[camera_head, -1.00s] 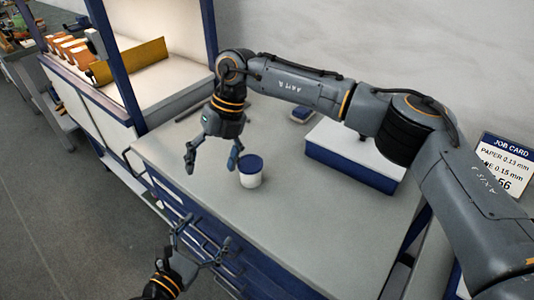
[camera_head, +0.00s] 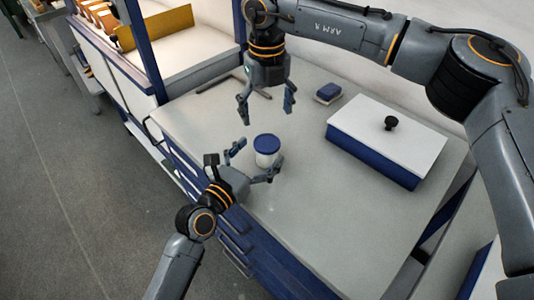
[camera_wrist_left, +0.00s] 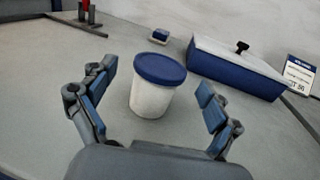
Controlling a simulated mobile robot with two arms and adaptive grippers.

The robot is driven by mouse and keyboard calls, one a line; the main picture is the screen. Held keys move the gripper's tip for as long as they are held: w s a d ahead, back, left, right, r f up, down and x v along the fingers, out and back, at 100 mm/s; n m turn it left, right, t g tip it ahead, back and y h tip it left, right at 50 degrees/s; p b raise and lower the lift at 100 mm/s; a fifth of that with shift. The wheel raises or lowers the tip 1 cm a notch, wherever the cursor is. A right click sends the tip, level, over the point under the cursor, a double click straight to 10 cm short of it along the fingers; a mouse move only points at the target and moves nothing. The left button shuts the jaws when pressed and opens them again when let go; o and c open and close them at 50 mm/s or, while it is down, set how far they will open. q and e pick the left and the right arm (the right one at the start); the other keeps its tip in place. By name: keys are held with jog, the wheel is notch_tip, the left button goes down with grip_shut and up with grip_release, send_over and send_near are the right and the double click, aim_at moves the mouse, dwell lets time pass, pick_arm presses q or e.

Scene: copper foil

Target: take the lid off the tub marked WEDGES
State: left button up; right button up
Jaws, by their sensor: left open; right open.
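A small white tub (camera_head: 266,158) with a blue lid (camera_head: 267,143) stands upright on the grey bench top. No marking can be read on it. In the left wrist view the tub (camera_wrist_left: 151,99) and its lid (camera_wrist_left: 160,68) are between the open fingers. My left gripper (camera_head: 253,162) is open, low beside the tub, with a finger on either side and a visible gap in the wrist view. My right gripper (camera_head: 266,103) is open and empty, pointing down above the bench behind the tub. The lid sits on the tub.
A blue box with a white top and black knob (camera_head: 389,150) stands to the right. A small blue block (camera_head: 328,92) lies behind it. A white shelf unit with a blue post (camera_head: 142,50) is at the left. The front right bench top is clear.

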aim_at(267, 144)
pick_arm(q)
jog(key=shift+x, duration=1.4)
jog(key=shift+c, duration=0.2)
jog(key=c, duration=1.8)
pick_arm(e)
jog(key=shift+o, duration=0.8)
pick_arm(q)
jog(key=shift+a, duration=0.1)
pick_arm(e)
jog(key=shift+s+a+f+n+y, duration=0.15)
jog(key=shift+s+n+y, duration=0.15)
jog(key=shift+s+n, duration=0.3)
jog(key=shift+s+n+y, duration=0.3)
jog(key=shift+n, duration=0.2)
jog(key=s+d+r+n+t+y, duration=0.1)
jog(key=d+r+n+t+y, duration=0.15)
jog(key=d+n, duration=0.2)
jog(key=x, duration=1)
jog(key=shift+w+f, duration=0.1)
jog(key=shift+f, duration=0.25)
